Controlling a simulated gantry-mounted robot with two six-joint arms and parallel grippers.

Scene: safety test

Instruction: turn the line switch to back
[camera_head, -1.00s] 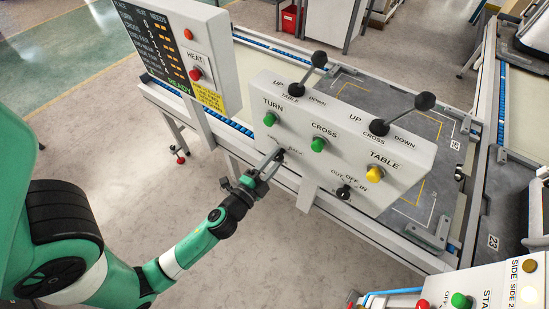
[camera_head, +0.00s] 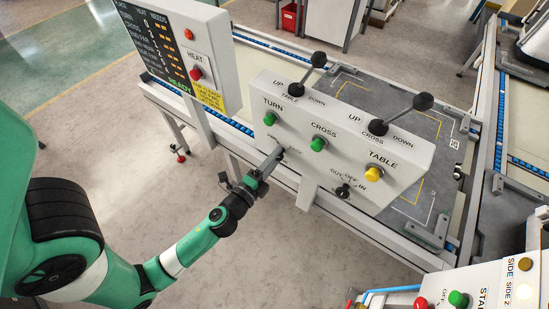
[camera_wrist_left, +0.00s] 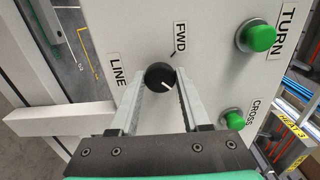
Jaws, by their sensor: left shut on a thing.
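The line switch is a round black knob (camera_wrist_left: 159,76) on the pale control box, between the LINE label (camera_wrist_left: 118,71) and the FWD label (camera_wrist_left: 180,39) in the left wrist view. Its white mark points to the lower right there, away from FWD. The BACK label is not readable in the wrist view. My left gripper (camera_wrist_left: 160,80) is shut on the knob, one finger on each side. In the head view the left gripper (camera_head: 275,157) reaches the lower left of the box front and hides the knob. My right gripper is not in view.
The box (camera_head: 320,190) also carries a green TURN button (camera_head: 269,119), a green CROSS button (camera_head: 318,144), a yellow TABLE button (camera_head: 374,174), two black levers and an OUT/OFF/IN switch (camera_head: 343,191). A heat panel (camera_head: 197,73) stands left. Open floor lies below.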

